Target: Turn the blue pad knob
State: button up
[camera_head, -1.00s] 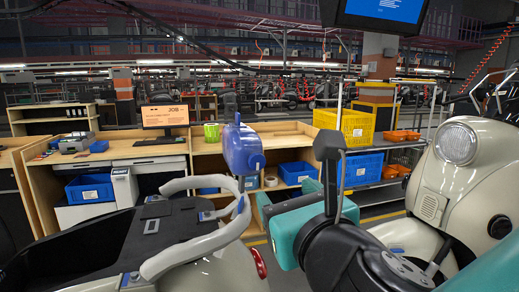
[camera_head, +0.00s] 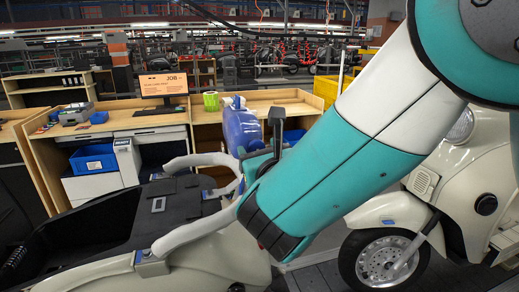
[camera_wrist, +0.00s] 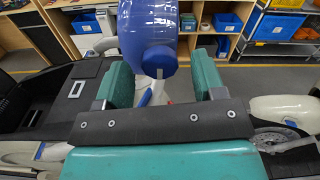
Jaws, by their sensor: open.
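The blue pad knob (camera_head: 240,128) is a glossy blue rounded body standing above the rear of a cream scooter (camera_head: 215,262), by its pale grab rail (camera_head: 200,160). In the wrist view the blue knob (camera_wrist: 148,28) fills the top centre, with a pale stem below it. My gripper (camera_wrist: 162,64) is open, its two teal fingers apart on the left and right of the knob's lower part and stem. I cannot tell whether either finger touches it. In the head view my gripper (camera_head: 264,145) is just right of the knob and hides part of it.
The scooter's black seat (camera_head: 150,215) lies left of the knob. Another cream scooter (camera_head: 400,220) stands to the right. A wooden bench (camera_head: 110,128) with a monitor (camera_head: 164,84) and a blue bin (camera_head: 92,158) is behind. A yellow crate (camera_head: 326,88) is partly hidden by my arm.

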jog(key=shift+c, duration=0.2)
jog(key=c, duration=0.9)
